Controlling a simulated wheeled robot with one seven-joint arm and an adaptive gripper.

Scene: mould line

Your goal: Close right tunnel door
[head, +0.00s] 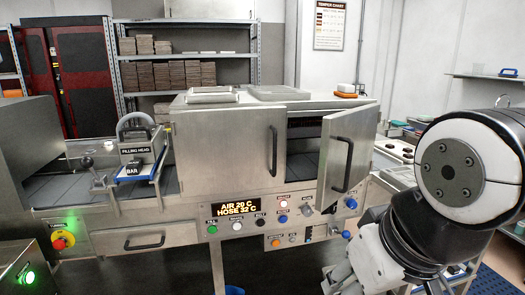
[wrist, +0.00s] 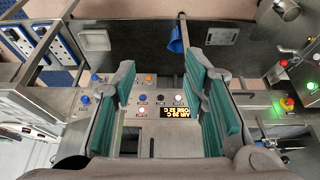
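The right tunnel door (head: 335,165) is a grey metal panel with a dark curved handle (head: 343,165). It stands ajar, swung outward, with a dark opening into the tunnel (head: 305,135) showing to its left. The left tunnel door (head: 225,145) is shut. My gripper (head: 340,278) is low at the right in the head view, below and apart from the door handle, with its fingers partly out of clear sight. In the wrist view my gripper (wrist: 165,80) has its two teal-padded fingers wide apart with nothing between them. I cannot clearly make out the door in the wrist view.
A control panel with buttons and an amber display (head: 239,207) lies under the doors; the display also shows in the wrist view (wrist: 173,113). The filling head (head: 137,150) stands left of the tunnel. Trays (head: 210,95) lie on the tunnel top. A side table (head: 395,150) is at right.

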